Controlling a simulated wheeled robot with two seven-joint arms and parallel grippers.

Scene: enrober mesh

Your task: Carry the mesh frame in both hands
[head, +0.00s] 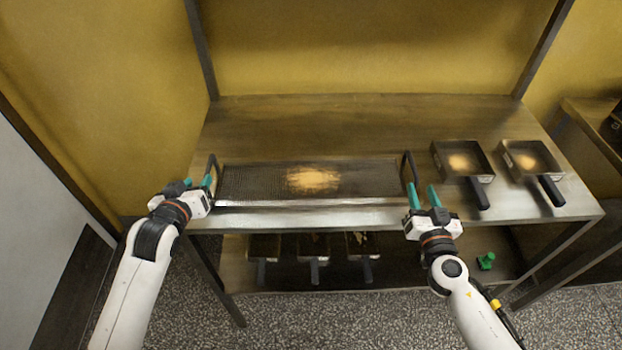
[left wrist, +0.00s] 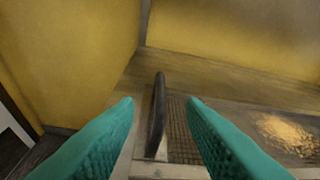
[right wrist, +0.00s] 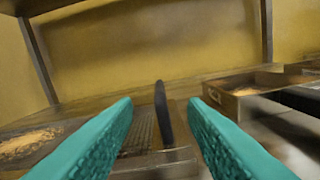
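The mesh frame (head: 240,182) lies flat on the table's top, with a patch of tan crumbs (head: 313,180) near its middle. It has an upright dark handle at each end. My left gripper (head: 197,184) is open at the left handle (head: 213,170); in the left wrist view that handle (left wrist: 158,118) stands between the spread fingers (left wrist: 160,104). My right gripper (head: 423,196) is open at the right handle (head: 408,165); in the right wrist view that handle (right wrist: 162,113) stands between the spread fingers (right wrist: 161,103). Neither gripper visibly touches its handle.
Two square pans (head: 462,156) (head: 531,158) with handles and tan contents sit right of the frame, close to my right gripper. Several similar pans (head: 313,247) sit on the lower shelf (head: 400,275), with a small green object (head: 486,261). The table top (head: 300,118) behind the frame is clear.

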